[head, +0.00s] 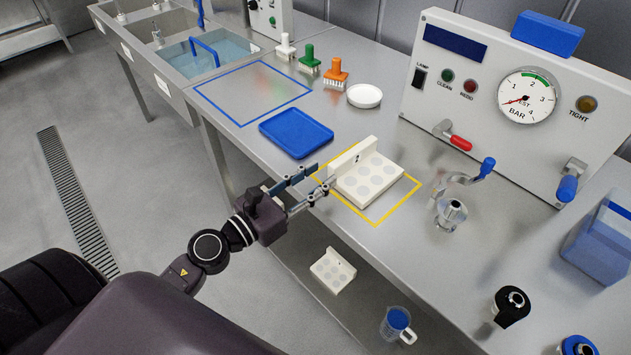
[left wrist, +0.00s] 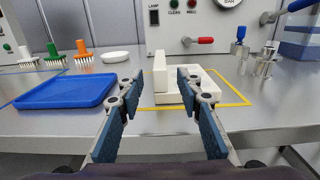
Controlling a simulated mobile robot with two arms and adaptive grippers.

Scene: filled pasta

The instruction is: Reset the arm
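My left gripper (head: 322,184) reaches in over the front edge of the steel counter. Its blue-padded fingers are apart and nothing is between them; the left wrist view also shows the open fingers (left wrist: 160,95). Just beyond the fingertips a white block with round recesses and a raised back wall (head: 368,180) sits inside a yellow outline (head: 376,222). In the left wrist view the white block (left wrist: 162,75) shows behind and between the fingers. I cannot tell from these views whether a fingertip touches it. My right gripper is not in view.
A blue tray (head: 296,133) lies left of the block, with brushes (head: 309,60) and a white dish (head: 364,95) behind. A gauge panel (head: 470,75) stands at the back. A metal fitting with a blue handle (head: 452,210) is to the right. A lower shelf holds another white block (head: 333,270) and a jug (head: 397,322).

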